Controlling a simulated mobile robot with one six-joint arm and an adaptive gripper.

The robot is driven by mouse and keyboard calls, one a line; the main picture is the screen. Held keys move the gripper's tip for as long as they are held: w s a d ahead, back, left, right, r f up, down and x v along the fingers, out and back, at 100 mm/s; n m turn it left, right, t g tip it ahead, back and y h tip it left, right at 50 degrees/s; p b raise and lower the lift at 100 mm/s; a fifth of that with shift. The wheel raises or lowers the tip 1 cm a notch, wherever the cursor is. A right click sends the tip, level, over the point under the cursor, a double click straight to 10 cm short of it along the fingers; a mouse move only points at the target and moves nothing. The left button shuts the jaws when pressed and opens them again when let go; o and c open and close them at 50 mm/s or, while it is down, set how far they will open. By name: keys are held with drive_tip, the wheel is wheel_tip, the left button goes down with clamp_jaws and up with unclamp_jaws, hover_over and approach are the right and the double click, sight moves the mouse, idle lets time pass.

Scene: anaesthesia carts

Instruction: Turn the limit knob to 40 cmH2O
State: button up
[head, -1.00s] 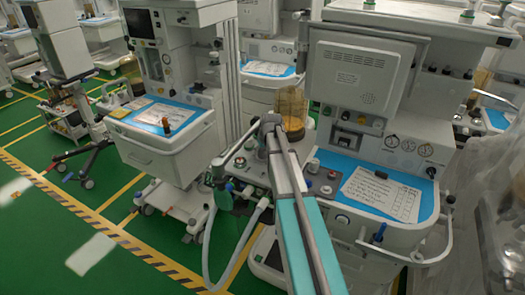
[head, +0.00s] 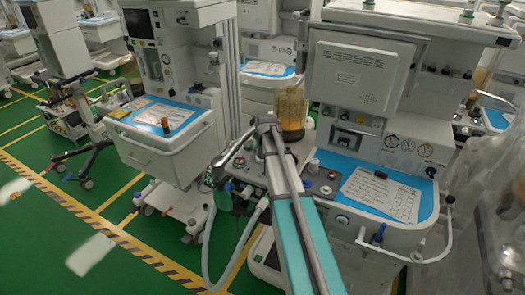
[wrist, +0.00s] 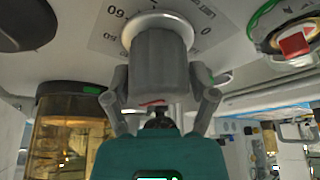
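The limit knob (wrist: 160,62) is a grey cylinder on a pale round collar in the wrist view, with a small red mark near its free end. The dial panel (wrist: 97,38) behind it carries printed numbers; a 60 shows upside down at its left and a 0 at its right. The knob's pointer against the scale cannot be read. My gripper (wrist: 160,82) has one finger on each side of the knob, and both appear to touch it. In the head view, my wrist (head: 266,128) is over the cart's left side and hides the knob and fingers.
An amber canister (wrist: 72,135) stands close to the left of my gripper; it also shows in the head view (head: 291,108). A red-centred control (wrist: 293,43) sits to the right. A pale hose (head: 210,240) hangs below the cart. Green floor is open at left.

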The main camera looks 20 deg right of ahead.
drive_tip(key=shift+o, duration=0.9)
drive_tip(key=shift+n, duration=0.5)
